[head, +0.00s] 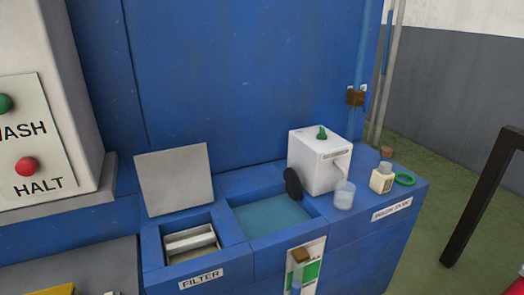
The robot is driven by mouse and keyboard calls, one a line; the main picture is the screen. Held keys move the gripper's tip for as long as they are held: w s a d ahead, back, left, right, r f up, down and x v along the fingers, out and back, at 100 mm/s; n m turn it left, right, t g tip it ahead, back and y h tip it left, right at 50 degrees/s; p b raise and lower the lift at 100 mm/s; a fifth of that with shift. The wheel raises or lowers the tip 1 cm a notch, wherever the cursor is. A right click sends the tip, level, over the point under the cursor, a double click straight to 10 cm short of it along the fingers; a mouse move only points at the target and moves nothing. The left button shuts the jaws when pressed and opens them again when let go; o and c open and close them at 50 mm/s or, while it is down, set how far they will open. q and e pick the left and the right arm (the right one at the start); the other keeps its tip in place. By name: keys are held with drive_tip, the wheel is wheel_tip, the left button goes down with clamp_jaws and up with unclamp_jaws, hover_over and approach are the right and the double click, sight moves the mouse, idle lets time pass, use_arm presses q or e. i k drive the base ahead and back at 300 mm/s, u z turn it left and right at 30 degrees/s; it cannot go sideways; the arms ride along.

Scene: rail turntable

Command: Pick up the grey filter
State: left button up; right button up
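The grey filter (190,241) sits inside the open compartment (224,226) at the front left of the blue machine, above a label reading FILTER. It looks like a light grey block with a raised bar across it, and its lower part is hidden by the compartment walls. A flat grey lid (174,178) stands raised behind the compartment, leaving the top uncovered.
A basin of bluish liquid (270,216) lies right of the compartment. Beyond it stand a white dispenser (314,162), a clear cup (344,195), a small bottle (382,178) and a green ring (405,179). A brown-capped tube (300,258) is at the front. A dark post (482,196) stands right.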

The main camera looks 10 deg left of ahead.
sight(192, 243)
drive_tip(key=z, duration=0.4)
drive_tip(key=i, duration=0.4)
drive_tip(key=u, duration=2.5)
